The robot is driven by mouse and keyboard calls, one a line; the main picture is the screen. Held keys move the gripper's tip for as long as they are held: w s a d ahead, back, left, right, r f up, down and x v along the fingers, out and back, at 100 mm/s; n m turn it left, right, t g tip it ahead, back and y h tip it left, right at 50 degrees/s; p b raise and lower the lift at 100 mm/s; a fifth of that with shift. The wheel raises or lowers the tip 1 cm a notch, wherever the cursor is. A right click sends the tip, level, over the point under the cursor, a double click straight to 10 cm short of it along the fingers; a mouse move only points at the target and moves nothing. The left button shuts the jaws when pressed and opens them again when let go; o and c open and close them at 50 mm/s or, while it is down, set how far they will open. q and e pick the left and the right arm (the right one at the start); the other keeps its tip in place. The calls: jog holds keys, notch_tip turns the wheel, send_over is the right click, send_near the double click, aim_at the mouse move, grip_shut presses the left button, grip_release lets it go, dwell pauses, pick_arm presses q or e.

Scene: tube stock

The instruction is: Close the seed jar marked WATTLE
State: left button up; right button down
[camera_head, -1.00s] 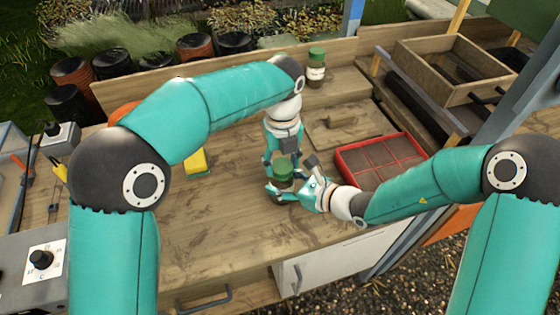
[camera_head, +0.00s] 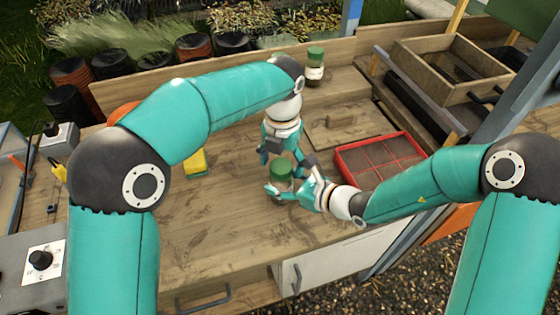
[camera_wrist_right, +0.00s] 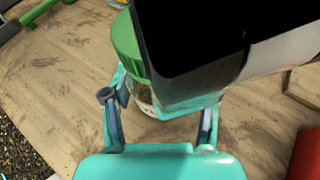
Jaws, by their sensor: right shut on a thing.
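A jar with a green lid (camera_head: 281,167) stands at the middle of the bench. My right gripper (camera_head: 283,190) is shut around its body. In the right wrist view the green lid (camera_wrist_right: 126,42) sits on top of the glass body (camera_wrist_right: 138,92); I cannot tell how tightly. My left gripper (camera_head: 281,153) is just behind and above the lid, its fingers spread apart and seemingly clear of it. A second green-lidded jar (camera_head: 316,66) with a white label stands at the back. I cannot read either label.
A red divided tray (camera_head: 345,176) lies right of the jar, with a wooden board (camera_head: 335,128) behind it. A yellow object (camera_head: 196,162) is to the left. A wooden crate (camera_head: 455,68) stands at the back right. The front of the bench is clear.

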pick_arm(q)
jog(key=shift+r, duration=2.25)
jog(key=shift+c, duration=0.4)
